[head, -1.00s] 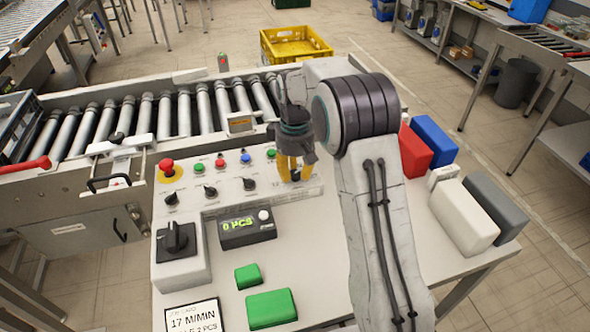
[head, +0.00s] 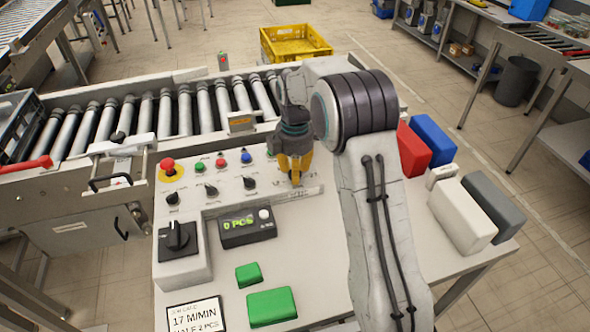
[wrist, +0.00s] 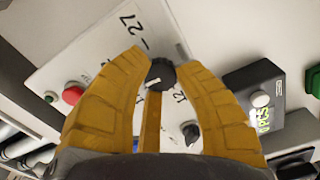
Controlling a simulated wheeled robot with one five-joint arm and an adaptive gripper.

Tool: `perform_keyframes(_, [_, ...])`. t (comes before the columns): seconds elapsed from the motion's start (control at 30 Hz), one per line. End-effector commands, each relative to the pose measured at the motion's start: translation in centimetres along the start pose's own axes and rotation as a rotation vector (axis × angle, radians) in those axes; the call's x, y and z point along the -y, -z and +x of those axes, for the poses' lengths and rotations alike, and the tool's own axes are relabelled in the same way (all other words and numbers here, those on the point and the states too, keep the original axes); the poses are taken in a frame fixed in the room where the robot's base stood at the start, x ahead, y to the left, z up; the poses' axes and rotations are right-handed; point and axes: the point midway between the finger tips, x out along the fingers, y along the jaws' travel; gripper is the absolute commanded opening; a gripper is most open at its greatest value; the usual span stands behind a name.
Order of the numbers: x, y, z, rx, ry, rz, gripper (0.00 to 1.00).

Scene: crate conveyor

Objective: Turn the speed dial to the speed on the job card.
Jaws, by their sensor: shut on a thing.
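My gripper (head: 296,181) points down at the right end of the grey control panel (head: 313,192). In the wrist view its yellow fingers close around a small black dial knob (wrist: 160,74) with a pale pointer mark. Printing that reads like "27" stands beside this dial, but the pointer's exact setting cannot be read. In the head view the gripper hides the dial. The job card (head: 194,317) at the bottom left reads 17 M/MIN, with a lower line partly cut off.
The panel also carries a red stop button (head: 167,164), small buttons, several black knobs and a large rotary switch (head: 177,236). A counter display (head: 247,229) reads 0 PCS. Green blocks (head: 271,306) lie in front. A roller conveyor (head: 150,112) runs behind.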

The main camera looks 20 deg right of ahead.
Motion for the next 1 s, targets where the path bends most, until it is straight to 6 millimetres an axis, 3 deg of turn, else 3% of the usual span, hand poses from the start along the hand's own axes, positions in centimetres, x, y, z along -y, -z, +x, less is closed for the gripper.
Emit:
perform_keyframes(0.5, [0.25,-0.05,0.3,0.0,0.011,-0.422,0.0])
perform_keyframes(1.0, [0.27,-0.05,0.33,0.0,0.012,-0.577,0.0])
